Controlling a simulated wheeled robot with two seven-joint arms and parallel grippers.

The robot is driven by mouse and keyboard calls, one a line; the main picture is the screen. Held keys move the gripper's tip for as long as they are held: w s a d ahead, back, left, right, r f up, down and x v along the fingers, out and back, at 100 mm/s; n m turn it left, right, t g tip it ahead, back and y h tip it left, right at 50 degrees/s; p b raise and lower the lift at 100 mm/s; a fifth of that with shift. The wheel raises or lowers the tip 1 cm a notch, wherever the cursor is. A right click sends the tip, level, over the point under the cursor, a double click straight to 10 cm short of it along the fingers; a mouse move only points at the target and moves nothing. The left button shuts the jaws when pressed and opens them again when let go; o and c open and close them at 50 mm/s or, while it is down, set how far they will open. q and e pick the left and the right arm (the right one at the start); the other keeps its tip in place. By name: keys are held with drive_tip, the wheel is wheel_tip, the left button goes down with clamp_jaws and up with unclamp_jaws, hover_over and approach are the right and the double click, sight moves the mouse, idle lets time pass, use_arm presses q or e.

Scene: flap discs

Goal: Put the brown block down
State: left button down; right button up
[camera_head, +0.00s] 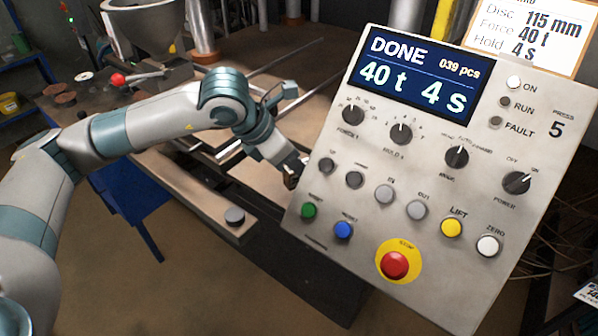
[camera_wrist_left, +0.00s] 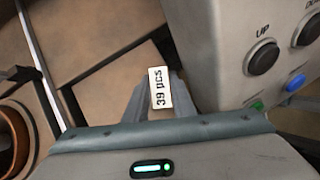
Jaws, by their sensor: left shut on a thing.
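My left gripper (camera_head: 291,174) is low beside the left edge of the control panel, close to it. Brown flat surfaces (camera_wrist_left: 105,55) lie beyond the fingers; I cannot make out a separate brown block. In the head view the held thing is too small and dark to tell. My right gripper is not in view.
The control panel (camera_head: 330,215) stands close on the right, its screen (camera_head: 420,78) showing "DONE, 40 t, 4 s". A hopper (camera_head: 140,30) and several brown discs (camera_head: 65,98) are further back.

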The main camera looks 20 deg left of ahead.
use_arm(q)
wheel_tip(320, 180, down, 2)
drive_tip(key=shift+p, duration=0.3)
drive_tip(key=shift+f, duration=0.25)
drive_tip(key=shift+f, duration=0.15)
drive_tip(key=c, duration=1.5)
unclamp_jaws()
drive_tip(key=shift+s+a+r, duration=0.1)
drive_tip(key=shift+a+r, duration=0.05)
drive_tip(key=shift+r, duration=0.2)
drive_tip(key=b+v, duration=0.3)
drive_tip(key=v, duration=0.8)
drive_tip(key=shift+s+r+b, duration=0.15)
drive_tip(key=shift+r+b, duration=0.1)
drive_tip(key=shift+b, duration=0.1)
